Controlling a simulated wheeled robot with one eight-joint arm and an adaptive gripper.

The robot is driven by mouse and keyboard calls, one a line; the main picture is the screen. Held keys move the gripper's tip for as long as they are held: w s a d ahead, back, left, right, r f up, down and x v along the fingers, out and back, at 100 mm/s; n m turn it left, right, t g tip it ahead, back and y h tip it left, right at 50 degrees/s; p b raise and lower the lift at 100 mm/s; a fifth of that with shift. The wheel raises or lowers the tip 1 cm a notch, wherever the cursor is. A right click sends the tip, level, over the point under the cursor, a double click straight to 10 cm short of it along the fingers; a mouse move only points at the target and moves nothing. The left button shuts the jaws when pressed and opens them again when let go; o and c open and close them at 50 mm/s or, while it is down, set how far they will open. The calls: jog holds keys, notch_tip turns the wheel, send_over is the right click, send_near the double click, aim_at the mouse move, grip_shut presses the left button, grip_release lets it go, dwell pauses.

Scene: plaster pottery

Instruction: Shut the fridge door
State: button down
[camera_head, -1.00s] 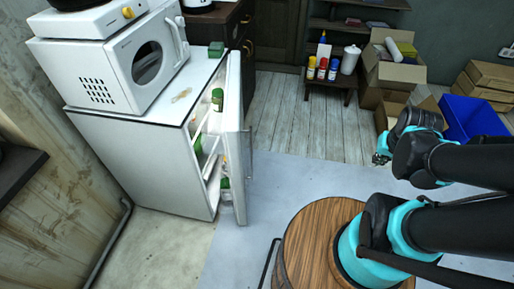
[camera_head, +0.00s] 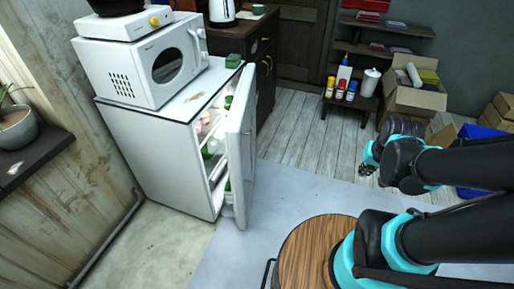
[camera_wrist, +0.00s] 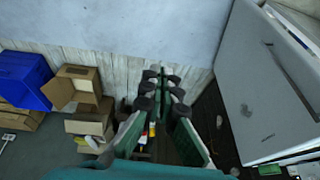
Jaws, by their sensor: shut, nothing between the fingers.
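The white fridge (camera_head: 155,150) stands at the left in the head view, with a microwave on top. Its door (camera_head: 240,145) is ajar, swung out toward the right, and green items show on the shelves in the gap. The door (camera_wrist: 265,85) also shows at the right of the wrist view. My gripper (camera_head: 367,163) is to the right of the door in the head view, clear of it. In the wrist view my gripper (camera_wrist: 162,78) has its fingertips together, with nothing between them, pointing past the door's left side.
A round wooden stool or barrel top (camera_head: 305,255) stands in front, close below my arm. Cardboard boxes (camera_head: 415,95) and a low shelf with bottles (camera_head: 345,95) are at the back right. Pale floor (camera_head: 290,185) between door and gripper is clear.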

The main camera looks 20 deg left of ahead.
aim_at(241, 150)
jog(key=w+a+m+g+y, duration=0.1)
jog(key=w+a+m, duration=0.4)
jog(key=a, duration=0.5)
jog(key=w+a+m+g+y, duration=0.25)
jog(key=a+m, duration=0.35)
jog(key=a, duration=0.4)
jog(key=w+a+m+g+y, duration=0.1)
jog(key=w+a+m, duration=0.45)
jog(key=a, duration=0.45)
jog(key=a+f, duration=0.8)
jog(key=f, duration=0.2)
jog(key=shift+s+m, duration=0.35)
jog(key=shift+m, duration=0.1)
jog(key=shift+a+f+t+h, duration=0.1)
jog(key=shift+t+h, duration=0.15)
